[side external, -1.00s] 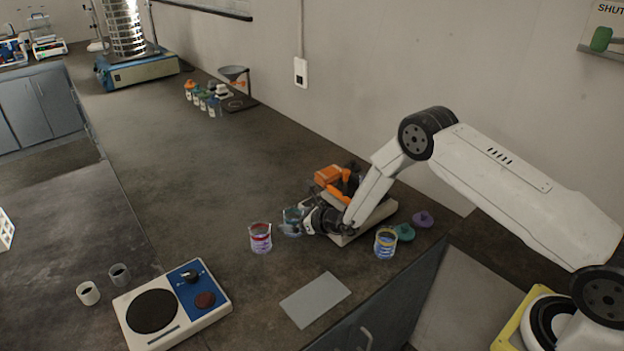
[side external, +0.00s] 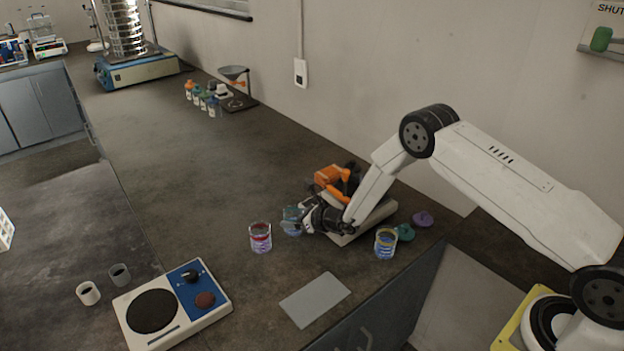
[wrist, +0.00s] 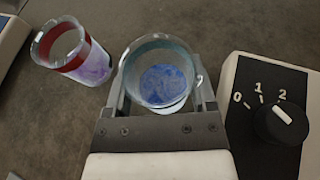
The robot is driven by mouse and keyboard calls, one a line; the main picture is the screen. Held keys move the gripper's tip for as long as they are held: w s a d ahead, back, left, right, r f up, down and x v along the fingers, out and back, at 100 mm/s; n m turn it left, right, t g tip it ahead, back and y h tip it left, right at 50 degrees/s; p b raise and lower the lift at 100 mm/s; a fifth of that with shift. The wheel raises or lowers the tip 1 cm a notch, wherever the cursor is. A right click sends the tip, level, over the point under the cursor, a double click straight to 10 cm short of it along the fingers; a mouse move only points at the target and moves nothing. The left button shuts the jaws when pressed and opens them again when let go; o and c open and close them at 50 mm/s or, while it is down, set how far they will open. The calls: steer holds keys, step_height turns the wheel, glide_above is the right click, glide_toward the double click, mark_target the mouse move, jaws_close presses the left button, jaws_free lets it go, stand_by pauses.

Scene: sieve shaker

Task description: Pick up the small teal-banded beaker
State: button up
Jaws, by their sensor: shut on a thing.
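The teal-banded beaker (wrist: 160,76) is a small clear glass with blue contents. In the wrist view it stands between the two fingers of my gripper (wrist: 160,100), which is shut on it. In the side view the beaker (side external: 292,222) is at the left end of my gripper (side external: 309,218), partly covered by it. It looks upright, at or very near the bench top; I cannot tell whether it touches the bench.
A red-banded beaker (side external: 260,238) stands close to its left, also in the wrist view (wrist: 74,53). A device with a dial (wrist: 281,119) is close on the right. A yellow-banded beaker (side external: 385,244) and a grey plate (side external: 315,299) are nearer the bench edge.

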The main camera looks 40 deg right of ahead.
steer(key=shift+r, duration=0.2)
steer(key=shift+r, duration=1.2)
steer(key=s+r, duration=0.9)
steer(key=s, duration=0.5)
steer(key=shift+d+r, duration=0.35)
stand_by(0.4)
steer(key=shift+r, duration=0.2)
step_height(320, 180, up, 16)
steer(key=s+d, duration=0.3)
steer(key=shift+m+h, duration=0.4)
